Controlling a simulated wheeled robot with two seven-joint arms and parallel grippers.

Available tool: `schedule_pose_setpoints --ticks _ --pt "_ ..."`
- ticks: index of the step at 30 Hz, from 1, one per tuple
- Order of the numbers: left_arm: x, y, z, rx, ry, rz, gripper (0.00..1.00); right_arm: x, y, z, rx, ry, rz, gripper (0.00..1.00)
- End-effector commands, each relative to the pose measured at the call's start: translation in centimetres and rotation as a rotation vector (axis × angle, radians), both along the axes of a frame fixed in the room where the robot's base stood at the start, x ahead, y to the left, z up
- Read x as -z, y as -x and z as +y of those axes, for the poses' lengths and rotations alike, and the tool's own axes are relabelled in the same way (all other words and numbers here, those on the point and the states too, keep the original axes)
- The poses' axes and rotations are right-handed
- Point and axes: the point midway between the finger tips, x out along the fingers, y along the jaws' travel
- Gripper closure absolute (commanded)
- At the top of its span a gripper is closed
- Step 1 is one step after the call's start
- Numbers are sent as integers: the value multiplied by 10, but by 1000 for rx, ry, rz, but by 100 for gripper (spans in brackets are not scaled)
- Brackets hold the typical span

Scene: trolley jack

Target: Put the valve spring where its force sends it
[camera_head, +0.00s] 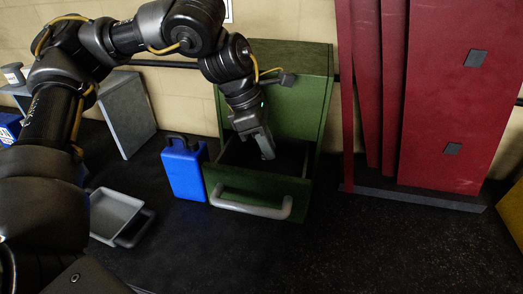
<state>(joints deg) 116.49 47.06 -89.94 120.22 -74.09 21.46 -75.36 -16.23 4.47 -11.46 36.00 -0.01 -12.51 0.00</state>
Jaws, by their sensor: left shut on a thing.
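My left gripper (266,150) reaches down over the open drawer (262,189) of a green cabinet (305,95). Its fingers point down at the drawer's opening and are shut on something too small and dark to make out. I cannot tell whether that thing is the valve spring. The drawer is pulled out toward me and has a grey bar handle (250,208) on its front. Its inside is dark and partly hidden by the gripper. No valve spring can be clearly seen. My right gripper is not in view.
A blue case (184,172) stands on the dark floor just left of the drawer. A grey tray (113,212) lies farther left. A grey panel (127,113) stands behind. Tall red panels (445,90) rise at right. The floor at front right is clear.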

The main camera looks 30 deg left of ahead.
Motion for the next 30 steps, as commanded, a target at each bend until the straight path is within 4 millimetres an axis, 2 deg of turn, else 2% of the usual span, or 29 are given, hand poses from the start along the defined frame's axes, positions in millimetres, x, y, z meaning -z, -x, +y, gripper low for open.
schedule_pose_setpoints --ticks 3,11,18,30 --pt "8 -1 7 0 0 0 100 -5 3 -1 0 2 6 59" --pt "16 -1 15 -1 -1 2 100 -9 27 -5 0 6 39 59" --pt "47 -2 18 -1 -2 1 100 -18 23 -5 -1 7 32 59" --pt "55 -2 17 0 0 0 100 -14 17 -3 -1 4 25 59"
